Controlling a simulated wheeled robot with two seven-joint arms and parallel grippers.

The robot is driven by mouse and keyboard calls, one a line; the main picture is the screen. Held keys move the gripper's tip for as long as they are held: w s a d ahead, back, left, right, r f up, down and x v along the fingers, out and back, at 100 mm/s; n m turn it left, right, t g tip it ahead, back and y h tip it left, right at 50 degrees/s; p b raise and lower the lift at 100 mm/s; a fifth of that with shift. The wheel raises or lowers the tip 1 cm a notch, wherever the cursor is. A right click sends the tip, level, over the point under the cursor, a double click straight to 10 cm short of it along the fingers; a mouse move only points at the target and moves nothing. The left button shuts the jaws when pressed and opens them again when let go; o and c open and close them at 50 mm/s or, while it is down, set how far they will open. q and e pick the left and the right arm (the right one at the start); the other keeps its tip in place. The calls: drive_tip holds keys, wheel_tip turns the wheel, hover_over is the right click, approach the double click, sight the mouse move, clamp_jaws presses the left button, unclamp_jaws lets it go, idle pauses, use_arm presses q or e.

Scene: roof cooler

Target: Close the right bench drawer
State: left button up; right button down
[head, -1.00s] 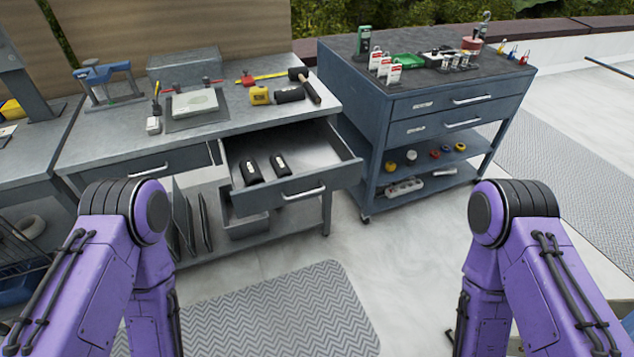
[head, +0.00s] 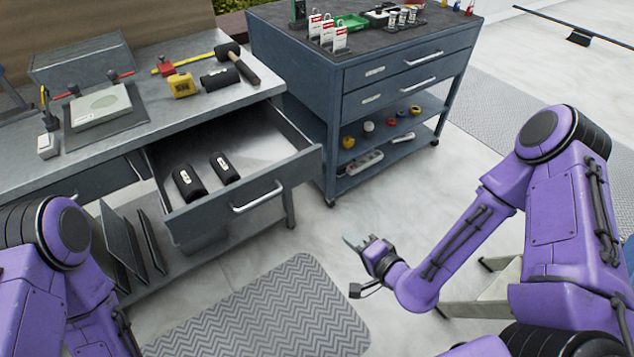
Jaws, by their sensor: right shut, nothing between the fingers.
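The right bench drawer (head: 290,168) is pulled out from under the workbench top. Its front panel has a pale bar handle (head: 257,197), and two black cylinders (head: 188,182) lie inside. My right gripper (head: 352,241) is shut and empty. It hangs over the floor in front of the bench, to the right of and lower in the picture than the drawer handle, apart from it. My left arm enters at the lower left; its gripper is outside the view.
The workbench top (head: 150,140) holds a hammer (head: 238,66), a yellow tape measure (head: 182,86) and a tablet-like plate (head: 101,103). A blue-grey tool cart (head: 335,110) stands right of the drawer. A grey mat (head: 262,318) lies on the floor. Floor between mat and cart is clear.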

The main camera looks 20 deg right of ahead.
sight(309, 166)
drive_tip(key=w+r+m+t+y, duration=0.1)
drive_tip(key=w+r+m+t, duration=0.1)
drive_tip(key=w+r+t, duration=0.4)
drive_tip(key=shift+g, duration=0.9)
drive_tip(key=x, duration=0.7)
drive_tip(key=p+x, duration=0.1)
drive_tip(key=x, duration=0.3)
drive_tip(key=shift+w+a+r, duration=0.25)
drive_tip(key=shift+a+r, duration=0.15)
drive_tip(key=shift+a, duration=0.05)
drive_tip(key=shift+w+a, duration=0.1)
drive_tip(key=shift+w, duration=0.15)
use_arm(q)
drive_tip(key=shift+a+f, duration=0.15)
drive_tip(key=shift+f, duration=0.05)
